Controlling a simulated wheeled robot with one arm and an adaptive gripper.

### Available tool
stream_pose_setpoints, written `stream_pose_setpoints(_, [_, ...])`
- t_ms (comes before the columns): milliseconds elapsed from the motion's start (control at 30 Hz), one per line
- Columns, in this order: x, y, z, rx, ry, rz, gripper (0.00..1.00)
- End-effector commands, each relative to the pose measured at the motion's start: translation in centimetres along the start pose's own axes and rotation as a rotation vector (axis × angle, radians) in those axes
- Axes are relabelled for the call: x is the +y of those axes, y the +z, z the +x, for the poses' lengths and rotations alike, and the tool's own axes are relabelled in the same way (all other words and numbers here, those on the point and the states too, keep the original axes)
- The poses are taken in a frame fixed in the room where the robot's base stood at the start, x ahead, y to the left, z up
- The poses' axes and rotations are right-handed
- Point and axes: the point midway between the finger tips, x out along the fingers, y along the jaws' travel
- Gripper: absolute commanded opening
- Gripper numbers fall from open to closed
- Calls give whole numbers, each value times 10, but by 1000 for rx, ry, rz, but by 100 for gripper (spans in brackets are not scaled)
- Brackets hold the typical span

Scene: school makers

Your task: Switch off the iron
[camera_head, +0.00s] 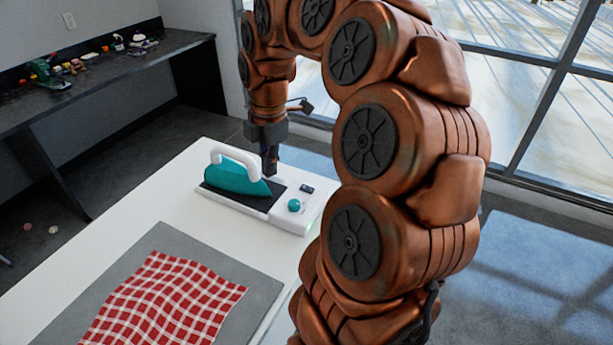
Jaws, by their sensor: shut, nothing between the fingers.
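A teal iron (236,180) with a white handle rests on the black plate of a white base station (284,216) on the white table. The base has a round teal knob (294,205) and a small dark switch or display (307,188) at its right end. A faint green glow shows at the base's right end. My gripper (270,172) is shut and points down just behind the iron's tip, near the base's back edge. I cannot tell whether it touches the base.
A red and white checked cloth (165,303) lies on a grey mat (223,263) at the table's front. My arm covers the table's right side. A dark bench (120,68) with small items stands at the back left. Large windows (545,110) are at the right.

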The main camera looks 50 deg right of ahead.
Motion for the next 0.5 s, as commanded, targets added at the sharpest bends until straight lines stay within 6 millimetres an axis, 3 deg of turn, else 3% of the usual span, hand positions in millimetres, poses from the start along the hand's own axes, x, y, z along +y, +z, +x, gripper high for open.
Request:
stream_pose_setpoints(33, [-9,-20,0,-3,-8,51,0])
stream_pose_setpoints(200, [-44,-77,7,-16,-44,292,0])
stream_pose_setpoints(500, [-127,-141,29,-82,-93,782,0])
